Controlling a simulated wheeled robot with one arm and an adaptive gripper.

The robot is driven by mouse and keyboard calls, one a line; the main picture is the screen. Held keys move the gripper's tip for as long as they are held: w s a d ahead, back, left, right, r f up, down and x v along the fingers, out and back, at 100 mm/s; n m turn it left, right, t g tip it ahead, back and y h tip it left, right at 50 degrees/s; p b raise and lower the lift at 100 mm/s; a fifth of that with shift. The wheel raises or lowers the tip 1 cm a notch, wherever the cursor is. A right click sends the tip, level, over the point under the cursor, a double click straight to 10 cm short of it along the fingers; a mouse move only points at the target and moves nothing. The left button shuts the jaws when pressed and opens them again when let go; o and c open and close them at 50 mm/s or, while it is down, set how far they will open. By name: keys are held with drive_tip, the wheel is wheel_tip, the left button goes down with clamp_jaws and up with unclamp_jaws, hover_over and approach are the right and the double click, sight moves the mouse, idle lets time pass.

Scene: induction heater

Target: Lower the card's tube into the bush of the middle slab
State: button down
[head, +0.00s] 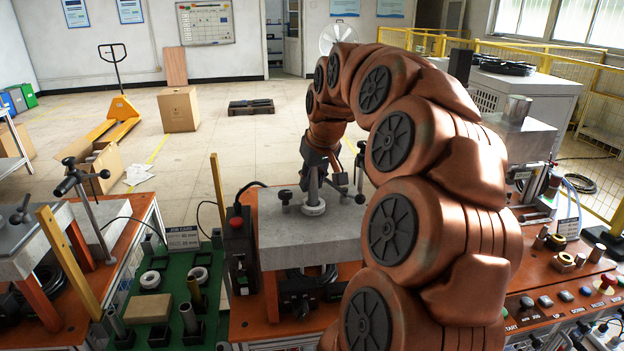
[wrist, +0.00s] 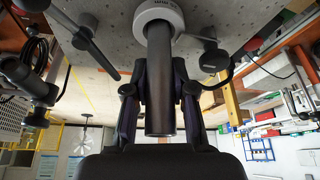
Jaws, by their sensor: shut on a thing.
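My gripper (head: 314,168) is shut on a dark grey metal tube (wrist: 158,85), held upright between its two fingers, as the wrist view shows. The tube (head: 313,190) stands over the pale ring-shaped bush (head: 313,208) on top of the grey middle slab (head: 345,232). In the wrist view, the tube's far end meets the bush (wrist: 158,13) and overlaps its hole; I cannot tell how deep it sits. The job card (head: 183,238) stands at the back of the green tray, its print too small to read fully.
The green tray (head: 176,275) holds other tubes, rings and a tan block. A black clamp post (head: 285,196) and a dark lever (head: 360,188) stand on the slab near the bush. A control box (head: 240,250) is left of it. My arm hides the slab's right side.

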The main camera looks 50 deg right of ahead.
drive_tip(key=shift+f+b, duration=1)
drive_tip(key=shift+f, duration=0.35)
drive_tip(key=c, duration=0.9)
unclamp_jaws()
drive_tip(key=v, duration=1.2)
drive_tip(key=shift+w, duration=0.1)
